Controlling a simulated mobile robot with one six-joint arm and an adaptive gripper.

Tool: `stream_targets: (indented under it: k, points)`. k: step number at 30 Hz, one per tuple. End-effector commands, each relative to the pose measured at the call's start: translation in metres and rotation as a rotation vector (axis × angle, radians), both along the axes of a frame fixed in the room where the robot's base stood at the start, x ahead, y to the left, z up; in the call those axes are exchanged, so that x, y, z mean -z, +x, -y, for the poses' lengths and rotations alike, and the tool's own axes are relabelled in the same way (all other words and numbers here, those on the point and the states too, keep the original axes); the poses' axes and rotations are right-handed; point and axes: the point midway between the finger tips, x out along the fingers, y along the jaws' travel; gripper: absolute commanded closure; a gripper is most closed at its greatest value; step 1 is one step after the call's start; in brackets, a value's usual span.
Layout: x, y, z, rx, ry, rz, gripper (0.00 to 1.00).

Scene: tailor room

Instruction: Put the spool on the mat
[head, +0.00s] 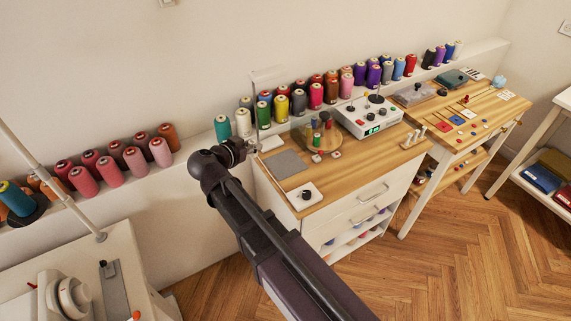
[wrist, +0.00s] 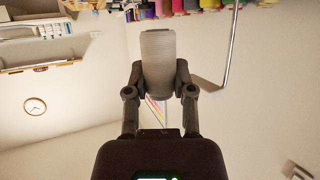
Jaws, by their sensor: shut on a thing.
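My gripper (wrist: 158,80) is shut on a pale grey-white spool (wrist: 157,62), with one finger on each side of it in the wrist view. In the head view my gripper (head: 246,146) is at the left back of the wooden cabinet top, and the held spool is hard to make out there. A grey square mat (head: 285,165) lies flat on the cabinet top, just right of and below my gripper in the picture. I cannot tell the spool's height above the top.
A control box (head: 369,117) stands farther right. Large thread cones (head: 283,108) line the wall ledge behind.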

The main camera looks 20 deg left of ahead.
Motion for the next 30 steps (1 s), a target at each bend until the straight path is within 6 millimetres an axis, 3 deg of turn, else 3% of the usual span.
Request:
stream_targets:
  k: [8, 21, 25, 30]
  points:
    - [0.015, 0.022, -0.001, 0.020, 0.000, 0.000, 0.92]
    - [0.072, 0.128, 0.026, 0.127, 0.004, 0.004, 0.92]
    - [0.081, 0.150, 0.035, 0.148, 0.004, 0.005, 0.92]
    - [0.084, 0.162, 0.042, 0.161, 0.004, 0.006, 0.92]
